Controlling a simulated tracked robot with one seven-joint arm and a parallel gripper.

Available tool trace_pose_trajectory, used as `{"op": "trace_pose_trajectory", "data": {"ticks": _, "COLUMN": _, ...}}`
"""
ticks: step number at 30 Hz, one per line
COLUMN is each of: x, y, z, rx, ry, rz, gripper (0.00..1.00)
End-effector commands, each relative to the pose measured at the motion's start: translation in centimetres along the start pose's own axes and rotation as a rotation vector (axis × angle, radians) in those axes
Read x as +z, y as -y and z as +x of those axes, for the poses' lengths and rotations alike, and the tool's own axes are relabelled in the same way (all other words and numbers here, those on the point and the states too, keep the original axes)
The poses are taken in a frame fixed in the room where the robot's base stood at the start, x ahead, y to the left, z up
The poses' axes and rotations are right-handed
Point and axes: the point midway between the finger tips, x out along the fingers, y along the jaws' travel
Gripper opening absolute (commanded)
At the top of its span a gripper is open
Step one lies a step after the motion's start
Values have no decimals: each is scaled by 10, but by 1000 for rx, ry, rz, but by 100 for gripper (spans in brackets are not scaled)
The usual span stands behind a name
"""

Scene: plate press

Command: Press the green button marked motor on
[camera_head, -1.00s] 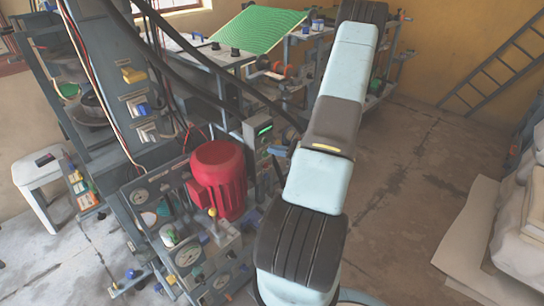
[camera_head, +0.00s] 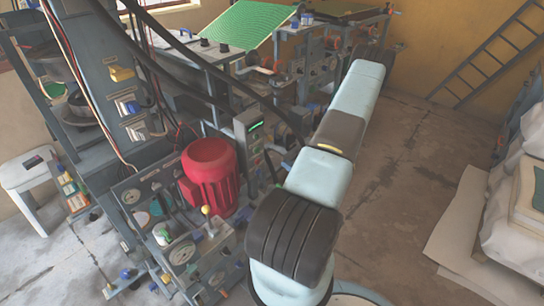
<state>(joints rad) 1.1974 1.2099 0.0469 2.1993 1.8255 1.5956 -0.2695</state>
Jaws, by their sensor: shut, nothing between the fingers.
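A grey control box (camera_head: 241,133) stands upright behind and to the right of the red motor (camera_head: 211,176). A bright green strip shows near the top of its front face, with small controls below it. They are too small for me to read any marking or tell which one is the green motor on button. My pale blue and dark grey arm (camera_head: 325,160) rises from the bottom middle toward the upper right, to the right of the box. My gripper is not visible; the far end of the arm is hidden or out of sight.
A press panel with gauges (camera_head: 180,251) and a yellow-knobbed lever (camera_head: 206,210) stands at lower left. A green sheet (camera_head: 249,25) lies on the machine behind. Black hoses cross above the box. A white stool (camera_head: 27,170) is at left. The floor at right is fairly clear, beside wrapped stacks (camera_head: 508,207).

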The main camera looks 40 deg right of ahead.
Motion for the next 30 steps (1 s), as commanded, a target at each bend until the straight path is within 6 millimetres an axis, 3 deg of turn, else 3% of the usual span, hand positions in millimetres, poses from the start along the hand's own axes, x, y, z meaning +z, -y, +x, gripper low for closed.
{"op": "trace_pose_trajectory", "data": {"ticks": 21, "x": 1, "y": -1, "z": 113, "rx": 4, "ry": 2, "rz": -1, "gripper": 0}}
{"op": "trace_pose_trajectory", "data": {"ticks": 30, "x": 0, "y": -1, "z": 136, "rx": 2, "ry": 0, "rz": -1, "gripper": 0}}
